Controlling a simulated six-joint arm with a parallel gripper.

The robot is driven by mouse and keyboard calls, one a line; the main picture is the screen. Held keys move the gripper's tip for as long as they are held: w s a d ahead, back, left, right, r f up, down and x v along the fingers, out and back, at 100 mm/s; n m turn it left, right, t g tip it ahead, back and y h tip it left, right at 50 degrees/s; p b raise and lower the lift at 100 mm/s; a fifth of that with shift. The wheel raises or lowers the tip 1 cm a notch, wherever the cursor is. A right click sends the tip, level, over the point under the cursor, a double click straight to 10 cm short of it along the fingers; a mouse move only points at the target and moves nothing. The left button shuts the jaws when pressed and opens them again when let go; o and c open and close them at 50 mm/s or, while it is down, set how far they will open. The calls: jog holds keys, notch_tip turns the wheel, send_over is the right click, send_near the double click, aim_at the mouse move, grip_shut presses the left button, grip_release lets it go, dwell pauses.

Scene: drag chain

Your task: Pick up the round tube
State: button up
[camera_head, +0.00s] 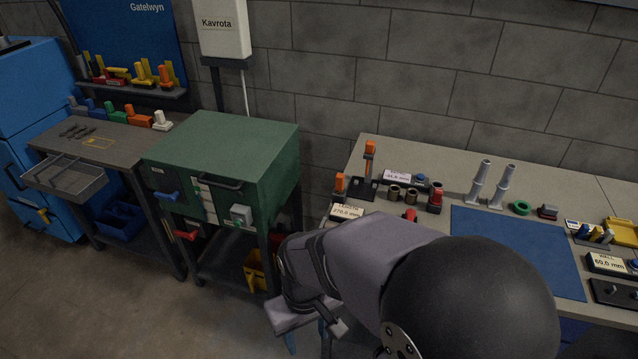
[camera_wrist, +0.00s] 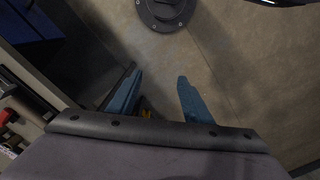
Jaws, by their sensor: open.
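Two pale grey stepped tubes, a left one (camera_head: 480,183) and a right one (camera_head: 502,187), stand upright at the back of the right-hand bench. I cannot tell which of these is the round tube. My gripper (camera_wrist: 158,97) shows in the wrist view with two blue fingers spread apart and nothing between them. It points down over the bare floor, off the bench. In the head view my gripper's fingers are partly visible low in the middle, left of my arm.
The right-hand bench (camera_head: 440,228) carries a blue mat (camera_head: 515,245), a green ring (camera_head: 521,208), an orange-topped upright fixture (camera_head: 368,165) and displays. A green cabinet (camera_head: 225,150) stands left of the bench. My arm covers the bench's front. The floor (camera_wrist: 225,70) below my gripper is mostly clear.

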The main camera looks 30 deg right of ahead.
jog(key=s+d+f+m+g+b, duration=0.2)
jog(key=s+d+f+m, duration=0.3)
jog(key=d, duration=0.4)
jog(key=w+d+f+m+t+y, duration=0.1)
jog(key=w+d+f+m, duration=0.1)
jog(key=w+d+m, duration=0.3)
jog(key=w+d+f+m+t+y, duration=0.1)
jog(key=w+d+f+m, duration=0.15)
jog(key=d, duration=0.55)
jog(key=w+d+r+m+t, duration=0.3)
jog(key=w+d+r+m, duration=0.1)
jog(key=w+m, duration=0.3)
jog(key=w+d+r+m+t, duration=0.3)
jog(key=w+d+r+m, duration=0.1)
jog(key=w+m, duration=0.3)
jog(key=shift+w+d+h+b, duration=0.4)
jog(key=shift+w+d+b, duration=0.05)
jog(key=shift+w+d, duration=0.4)
